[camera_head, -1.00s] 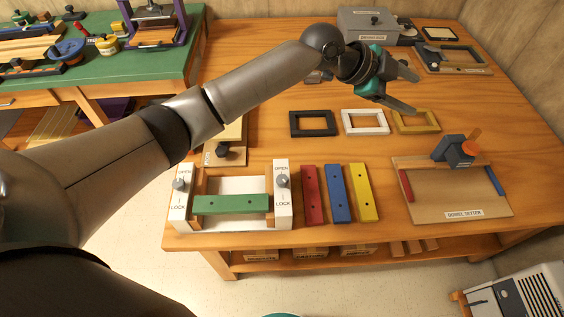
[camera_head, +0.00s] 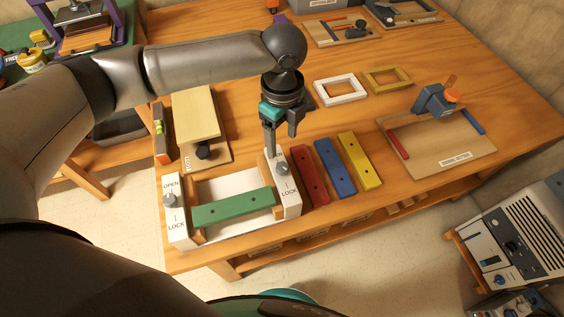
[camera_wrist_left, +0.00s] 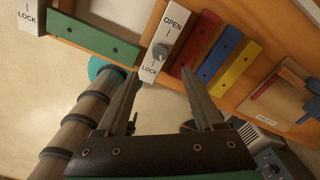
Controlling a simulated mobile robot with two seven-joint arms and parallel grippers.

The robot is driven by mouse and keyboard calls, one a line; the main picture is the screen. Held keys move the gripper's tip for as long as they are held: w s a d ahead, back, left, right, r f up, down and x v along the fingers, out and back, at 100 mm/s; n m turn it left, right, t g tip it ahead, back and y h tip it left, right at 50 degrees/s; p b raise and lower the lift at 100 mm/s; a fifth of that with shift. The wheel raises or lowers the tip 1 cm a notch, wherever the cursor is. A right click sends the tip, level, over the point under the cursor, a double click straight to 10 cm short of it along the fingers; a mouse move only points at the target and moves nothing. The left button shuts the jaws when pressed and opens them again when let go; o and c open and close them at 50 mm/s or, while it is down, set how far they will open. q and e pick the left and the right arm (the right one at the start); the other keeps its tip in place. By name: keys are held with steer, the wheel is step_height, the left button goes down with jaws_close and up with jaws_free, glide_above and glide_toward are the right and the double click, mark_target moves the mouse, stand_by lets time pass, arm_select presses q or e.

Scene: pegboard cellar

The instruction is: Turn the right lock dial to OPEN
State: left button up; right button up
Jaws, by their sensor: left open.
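The right lock dial (camera_head: 283,168) is a small grey knob on a white panel (camera_head: 291,197) marked OPEN at the far end and LOCK at the near end. It also shows in the left wrist view (camera_wrist_left: 160,51); its exact pointing is too small to tell. A green bar (camera_head: 235,208) lies between this panel and the left panel (camera_head: 177,222). My left gripper (camera_head: 281,141) points down, open and empty, above the far end of the right panel and hides part of its OPEN word. In the left wrist view its fingertips (camera_wrist_left: 160,76) appear apart either side below the dial. My right gripper is out of view.
Red (camera_head: 308,175), blue (camera_head: 334,167) and yellow (camera_head: 359,160) bars lie right of the panel. A board with a light wooden block (camera_head: 197,118) stands behind the fixture. White (camera_head: 341,90) and yellow (camera_head: 387,79) frames lie farther back. The table's front edge is close.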

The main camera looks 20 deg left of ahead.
mark_target(282, 166)
arm_select(q)
step_height(282, 166, down, 10)
steer(key=shift+f+b, duration=0.1)
steer(key=shift+b, duration=0.95)
steer(key=c, duration=0.4)
jaws_close()
